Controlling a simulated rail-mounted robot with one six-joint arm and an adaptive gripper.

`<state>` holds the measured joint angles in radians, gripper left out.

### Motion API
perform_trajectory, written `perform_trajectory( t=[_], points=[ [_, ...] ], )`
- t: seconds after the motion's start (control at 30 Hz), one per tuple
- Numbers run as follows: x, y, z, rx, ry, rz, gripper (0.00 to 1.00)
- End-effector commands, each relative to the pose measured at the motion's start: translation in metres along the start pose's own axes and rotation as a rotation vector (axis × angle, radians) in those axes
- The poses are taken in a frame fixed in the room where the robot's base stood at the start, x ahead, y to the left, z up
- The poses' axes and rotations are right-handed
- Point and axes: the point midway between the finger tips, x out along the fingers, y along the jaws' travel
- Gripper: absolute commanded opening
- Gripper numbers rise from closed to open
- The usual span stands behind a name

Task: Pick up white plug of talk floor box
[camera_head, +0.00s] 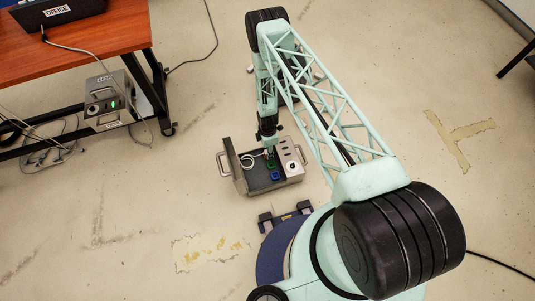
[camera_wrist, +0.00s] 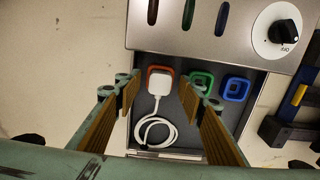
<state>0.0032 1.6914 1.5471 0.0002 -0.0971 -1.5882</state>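The white plug (camera_wrist: 160,83) sits at the orange-red socket frame (camera_wrist: 152,72) in the floor box, with its white cable (camera_wrist: 152,130) coiled in the tray below it. My gripper (camera_wrist: 158,88) is open above the box, with one finger on each side of the plug and a gap to both. In the head view the floor box (camera_head: 290,160) is an open metal case on the floor, and my gripper (camera_head: 269,146) points down into it. The white cable (camera_head: 248,161) shows there, but the plug is hard to make out. The "talk" label is not readable.
Green (camera_wrist: 203,80) and blue (camera_wrist: 236,89) socket frames lie right of the plug. The box's panel has a black knob (camera_wrist: 285,32). A wooden table (camera_head: 100,38) and another metal box (camera_head: 105,98) stand at left. The floor left of the open box is clear.

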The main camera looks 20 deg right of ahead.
Motion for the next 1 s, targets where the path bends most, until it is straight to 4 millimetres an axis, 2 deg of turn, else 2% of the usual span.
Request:
perform_trajectory(
  t=[0.27,0.57,1.0],
  points=[
    [-0.0001,0.0,0.0,0.0,0.0,0.0,0.36],
    [-0.0001,-0.0001,0.0,0.0,0.0,0.0,0.1],
    [-0.0044,0.0003,0.0,0.0,0.0,0.0,0.09]
  ],
)
